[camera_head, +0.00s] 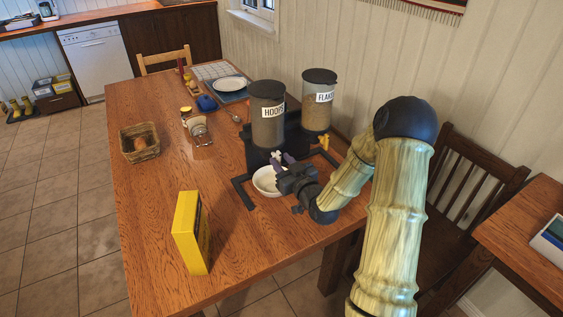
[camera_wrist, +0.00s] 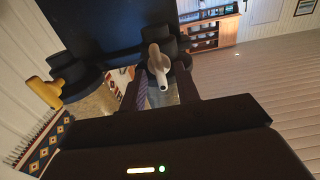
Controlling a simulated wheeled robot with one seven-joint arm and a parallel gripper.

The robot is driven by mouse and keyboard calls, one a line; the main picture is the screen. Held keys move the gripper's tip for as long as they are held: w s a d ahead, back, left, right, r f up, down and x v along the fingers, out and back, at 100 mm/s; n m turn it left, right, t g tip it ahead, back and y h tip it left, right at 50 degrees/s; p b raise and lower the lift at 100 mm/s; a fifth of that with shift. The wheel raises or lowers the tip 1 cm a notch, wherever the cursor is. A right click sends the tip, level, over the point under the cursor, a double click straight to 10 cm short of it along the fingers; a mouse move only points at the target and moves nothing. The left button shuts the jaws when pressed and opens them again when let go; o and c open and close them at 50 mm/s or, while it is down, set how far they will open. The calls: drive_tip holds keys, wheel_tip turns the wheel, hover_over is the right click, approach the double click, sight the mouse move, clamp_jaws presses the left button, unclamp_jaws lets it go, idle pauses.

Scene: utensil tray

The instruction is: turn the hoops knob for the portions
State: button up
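The cereal dispenser is a black stand (camera_head: 258,153) with two dark-lidded clear hoppers on the table. The hopper labelled HOOPS (camera_head: 267,121) is on the left and the one labelled FLAKES (camera_head: 318,112) is behind it on the right. The pale hoops knob (camera_head: 275,155) sticks out below its hopper; it also shows in the wrist view (camera_wrist: 158,66). A yellow knob (camera_wrist: 45,92) sits under the flakes hopper. A white bowl (camera_head: 264,182) stands below the hoops outlet, partly hidden by my gripper. My gripper (camera_head: 281,161) is open, its fingers either side of the pale knob; contact is unclear.
A yellow box (camera_head: 190,232) stands at the near table edge. A wicker basket (camera_head: 140,145), a glass jar (camera_head: 198,130) and a plate (camera_head: 231,84) sit further left and back. A dark chair (camera_head: 465,180) is at the right. The table's middle left is clear.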

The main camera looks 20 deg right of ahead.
drive_tip(key=shift+s+d, duration=0.1)
drive_tip(key=shift+c, duration=0.4)
clamp_jaws()
